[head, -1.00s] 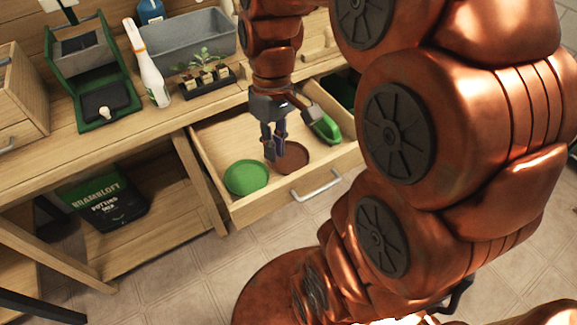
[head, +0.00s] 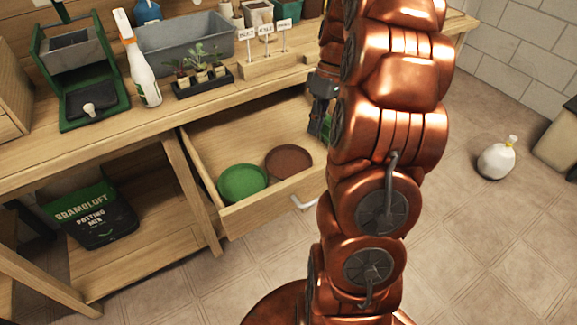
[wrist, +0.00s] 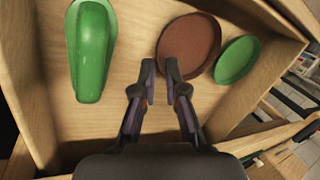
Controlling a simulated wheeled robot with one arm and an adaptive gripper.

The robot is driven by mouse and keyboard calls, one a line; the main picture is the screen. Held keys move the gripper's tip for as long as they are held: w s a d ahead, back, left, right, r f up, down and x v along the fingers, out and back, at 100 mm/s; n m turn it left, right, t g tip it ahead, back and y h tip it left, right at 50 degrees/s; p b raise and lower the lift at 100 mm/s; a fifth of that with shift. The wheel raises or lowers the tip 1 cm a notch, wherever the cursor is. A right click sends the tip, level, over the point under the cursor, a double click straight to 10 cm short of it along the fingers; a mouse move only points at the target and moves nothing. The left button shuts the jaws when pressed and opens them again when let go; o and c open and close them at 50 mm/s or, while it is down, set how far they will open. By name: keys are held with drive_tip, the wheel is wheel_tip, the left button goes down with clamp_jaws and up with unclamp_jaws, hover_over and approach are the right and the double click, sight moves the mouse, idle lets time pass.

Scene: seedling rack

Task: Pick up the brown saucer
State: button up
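The brown saucer (head: 289,162) lies flat in the open drawer and is unobstructed in the head view. In the wrist view the brown saucer (wrist: 190,42) is just ahead and right of the fingertips. My gripper (wrist: 160,70) is empty, its fingers parted by a small gap. In the head view my gripper (head: 319,112) is over the drawer's right end, right of the saucer and partly hidden by my arm.
A green saucer (head: 243,182) lies left of the brown one, close beside it. A green tool (wrist: 91,50) lies at the drawer's other end. The drawer's front wall (head: 270,205) borders the saucers. The bench above holds a spray bottle (head: 146,75), seedling tray (head: 205,84) and grey bin (head: 185,40).

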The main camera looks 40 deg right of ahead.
sight(304, 155)
drive_tip(key=shift+w+x, duration=0.25)
drive_tip(key=shift+x, duration=1.55)
drive_tip(key=shift+w+x, duration=0.2)
drive_tip(key=shift+x, duration=1.55)
drive_tip(key=shift+a, duration=0.15)
drive_tip(key=shift+c, duration=0.4)
clamp_jaws()
drive_tip(key=shift+r, duration=0.15)
